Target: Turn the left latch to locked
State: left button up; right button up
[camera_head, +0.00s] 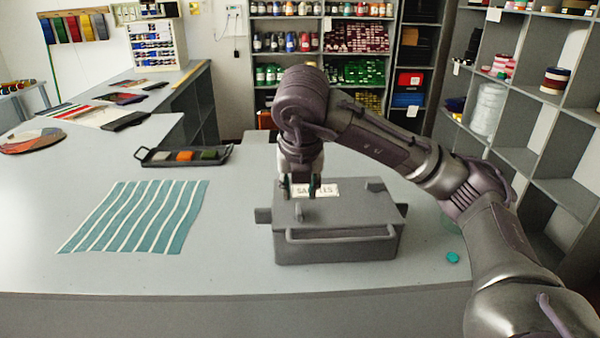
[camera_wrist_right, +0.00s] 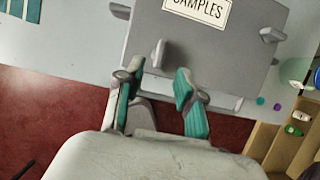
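A grey box (camera_head: 345,220) with a white "SAMPLES" label (camera_head: 328,190) stands on the counter. A small upright grey tab, which looks like the left latch (camera_head: 298,211), rises from the left part of its lid. This latch also shows in the right wrist view (camera_wrist_right: 159,53), just beyond the fingertips. Another grey block (camera_head: 375,185) sits on the lid's right side. My right gripper (camera_head: 300,191) is above the lid, with teal-padded fingers spread apart. In the wrist view its fingers (camera_wrist_right: 156,78) are open with nothing between them. My left gripper is out of view.
A bar handle (camera_head: 340,234) runs along the box front. A striped teal swatch (camera_head: 135,216) and a dark tray (camera_head: 184,156) with coloured pieces lie to the left. A small teal disc (camera_head: 453,257) lies to the right. Bare counter surrounds the box's left side.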

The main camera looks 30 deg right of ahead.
jog(key=shift+v, duration=2.55)
